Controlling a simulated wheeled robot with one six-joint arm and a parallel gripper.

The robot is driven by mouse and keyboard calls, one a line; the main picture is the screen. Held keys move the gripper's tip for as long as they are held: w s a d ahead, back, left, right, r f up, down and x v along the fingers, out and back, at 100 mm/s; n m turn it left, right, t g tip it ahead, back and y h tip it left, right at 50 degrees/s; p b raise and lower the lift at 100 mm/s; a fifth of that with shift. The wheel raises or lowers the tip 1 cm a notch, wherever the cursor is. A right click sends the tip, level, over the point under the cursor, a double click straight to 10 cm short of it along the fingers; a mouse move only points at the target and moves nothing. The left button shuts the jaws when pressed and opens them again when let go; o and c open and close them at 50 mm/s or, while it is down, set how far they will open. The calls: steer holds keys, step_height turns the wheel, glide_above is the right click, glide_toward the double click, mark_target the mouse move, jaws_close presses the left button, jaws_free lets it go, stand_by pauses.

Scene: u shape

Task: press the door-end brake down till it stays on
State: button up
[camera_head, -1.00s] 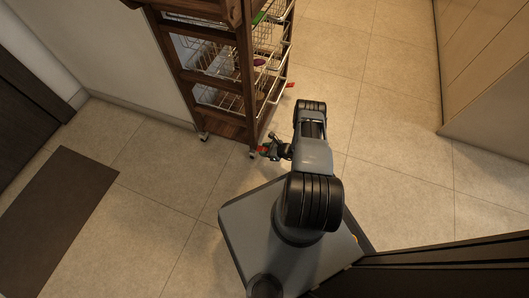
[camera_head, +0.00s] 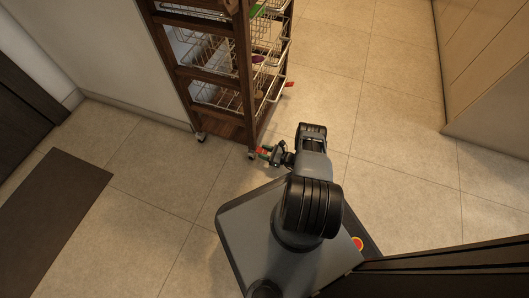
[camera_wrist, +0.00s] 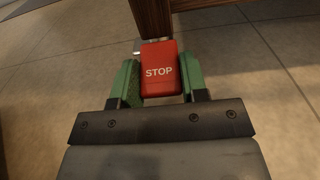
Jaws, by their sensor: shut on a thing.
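The red brake pedal marked STOP (camera_wrist: 160,70) sits at the foot of a dark wooden post of the trolley. In the wrist view it lies between the two green fingers of my gripper (camera_wrist: 158,84), which are shut on its sides. In the head view the red pedal (camera_head: 262,151) shows small at the trolley's near bottom corner, with my gripper (camera_head: 269,154) reaching it from the right. The pedal's hinge and underside are hidden, and I cannot tell how far down it is.
The wooden trolley (camera_head: 243,60) with wire baskets stands on castors against a white wall (camera_head: 100,50). Another red tab (camera_head: 289,84) sticks out farther along it. A dark mat (camera_head: 50,210) lies left. Tiled floor (camera_head: 385,140) is clear to the right, towards pale cabinets (camera_head: 485,60).

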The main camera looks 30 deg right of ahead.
steer(key=o, duration=0.9)
